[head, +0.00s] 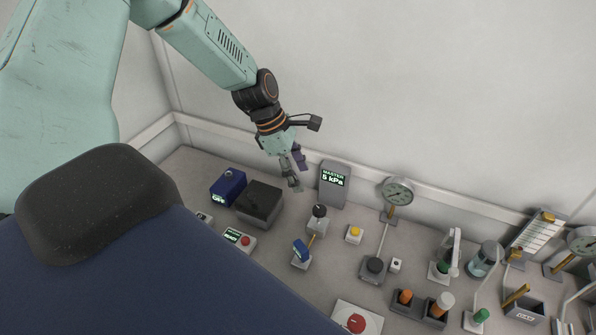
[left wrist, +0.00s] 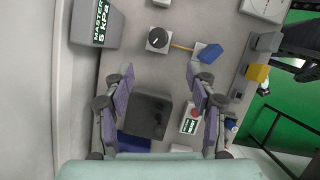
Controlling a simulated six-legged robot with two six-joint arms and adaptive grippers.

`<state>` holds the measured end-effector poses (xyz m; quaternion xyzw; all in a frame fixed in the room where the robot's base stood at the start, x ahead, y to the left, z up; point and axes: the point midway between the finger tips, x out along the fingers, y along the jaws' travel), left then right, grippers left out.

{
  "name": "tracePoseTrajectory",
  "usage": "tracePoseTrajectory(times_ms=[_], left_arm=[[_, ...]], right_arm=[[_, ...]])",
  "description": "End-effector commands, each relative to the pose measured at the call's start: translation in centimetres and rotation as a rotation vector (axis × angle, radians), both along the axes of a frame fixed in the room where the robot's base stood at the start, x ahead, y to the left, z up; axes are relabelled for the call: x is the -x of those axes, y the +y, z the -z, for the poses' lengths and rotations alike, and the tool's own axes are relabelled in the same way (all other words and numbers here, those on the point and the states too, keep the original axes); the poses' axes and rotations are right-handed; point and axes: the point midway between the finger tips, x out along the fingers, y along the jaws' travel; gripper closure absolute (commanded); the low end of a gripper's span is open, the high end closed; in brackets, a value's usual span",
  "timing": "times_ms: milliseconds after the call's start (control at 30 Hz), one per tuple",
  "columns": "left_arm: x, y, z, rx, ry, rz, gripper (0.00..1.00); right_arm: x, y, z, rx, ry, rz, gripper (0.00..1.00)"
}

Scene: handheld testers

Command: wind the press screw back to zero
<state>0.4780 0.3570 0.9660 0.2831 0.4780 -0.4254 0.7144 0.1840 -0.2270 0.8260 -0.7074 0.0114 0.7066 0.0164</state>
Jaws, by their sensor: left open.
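A black round knob, which looks like the press screw (head: 319,212), sits on a small grey block on the bench. It shows from above in the left wrist view (left wrist: 158,38), with a light mark on its top. A yellow tube runs from its block to a blue handheld tester (head: 301,250), also in the left wrist view (left wrist: 210,53). The grey master display (head: 333,184) behind reads 5 kPa. My left gripper (head: 293,178) is open and empty, above the bench and apart from the knob. In the left wrist view its fingers (left wrist: 160,90) straddle empty space short of the knob.
A dark grey box (head: 259,204) and a blue box (head: 227,187) stand left of the knob. A yellow button (head: 354,233) and a dial gauge (head: 397,191) stand to its right. The wall is close behind. Several other fixtures fill the bench's right side.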

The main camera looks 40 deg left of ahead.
Motion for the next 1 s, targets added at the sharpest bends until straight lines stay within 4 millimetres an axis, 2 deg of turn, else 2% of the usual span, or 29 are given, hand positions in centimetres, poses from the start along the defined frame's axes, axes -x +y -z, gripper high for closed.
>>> tracePoseTrajectory(times_ms=[367, 633, 767, 1000], left_arm=[[-0.3, 0.0, 0.2, 0.0, -0.008, -0.001, 0.43], [-2.2, -0.2, 1.4, -0.004, -0.086, 0.022, 0.43], [-2.7, -0.5, 1.8, -0.049, -0.172, 0.208, 0.43], [-2.9, -0.9, 2.2, -0.167, -0.352, 0.686, 0.43]], right_arm=[[0.0, 0.0, 0.5, 0.0, 0.0, 0.0, 0.6], [0.0, 0.0, 5.4, 0.0, 0.0, 0.0, 0.6], [0.0, 0.0, 7.6, 0.0, 0.0, 0.0, 0.6], [0.0, 0.0, 10.1, 0.0, 0.0, 0.0, 0.6]])
